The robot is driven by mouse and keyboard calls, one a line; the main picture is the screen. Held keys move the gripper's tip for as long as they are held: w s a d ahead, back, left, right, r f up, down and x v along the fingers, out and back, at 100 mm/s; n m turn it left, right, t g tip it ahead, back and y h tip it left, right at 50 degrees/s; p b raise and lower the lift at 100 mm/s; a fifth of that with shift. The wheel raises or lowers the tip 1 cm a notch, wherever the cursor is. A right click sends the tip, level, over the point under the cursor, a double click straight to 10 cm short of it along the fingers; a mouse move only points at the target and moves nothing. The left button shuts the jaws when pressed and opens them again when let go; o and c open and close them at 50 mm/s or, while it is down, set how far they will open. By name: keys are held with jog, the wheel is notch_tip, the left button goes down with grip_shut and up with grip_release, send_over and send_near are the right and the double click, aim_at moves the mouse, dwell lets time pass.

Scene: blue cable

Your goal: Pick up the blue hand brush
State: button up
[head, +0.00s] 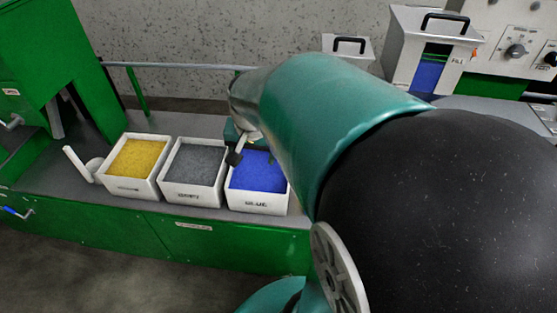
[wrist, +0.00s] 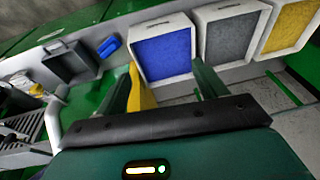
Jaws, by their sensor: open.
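A small blue object (wrist: 109,46), which looks like the hand brush, lies on the grey bench top in the upper left of the wrist view. It is left of the white bin of blue granules and apart from my gripper. My gripper (wrist: 162,72) is open, with its two green fingers apart and nothing held between them. In the head view my gripper (head: 238,150) is partly visible by the blue bin, and my arm covers the bench to its right. I cannot make out the brush in the head view.
White bins hold yellow (head: 138,157), grey (head: 193,161) and blue granules (head: 256,172). A yellow object (wrist: 141,92) stands beside my left finger. A grey box (wrist: 70,62) sits left of the blue object. A rail (head: 180,67) runs behind the bench.

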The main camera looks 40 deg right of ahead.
jog(key=s+d+f+m+g+y, duration=0.1)
jog(key=s+d+f+m, duration=0.2)
jog(key=d+f+m, duration=0.6)
jog(key=s+d+f+m+g+y, duration=0.15)
jog(key=s+d+f+m, duration=0.25)
jog(key=d+f, duration=0.9)
jog(key=shift+t, duration=0.35)
jog(key=f, duration=0.6)
jog(key=a+f, duration=0.1)
jog(key=f, duration=0.2)
jog(key=shift+w+a+f, duration=0.1)
jog(key=shift+w+f, duration=0.05)
jog(key=shift+w, duration=0.2)
notch_tip(320, 180, down, 4)
jog(key=shift+w+a+f, duration=0.1)
jog(key=shift+w+f, duration=0.05)
jog(key=shift+f, duration=0.05)
jog(key=shift+c, duration=0.4)
jog(key=c, duration=1.1)
jog(key=shift+r, duration=0.2)
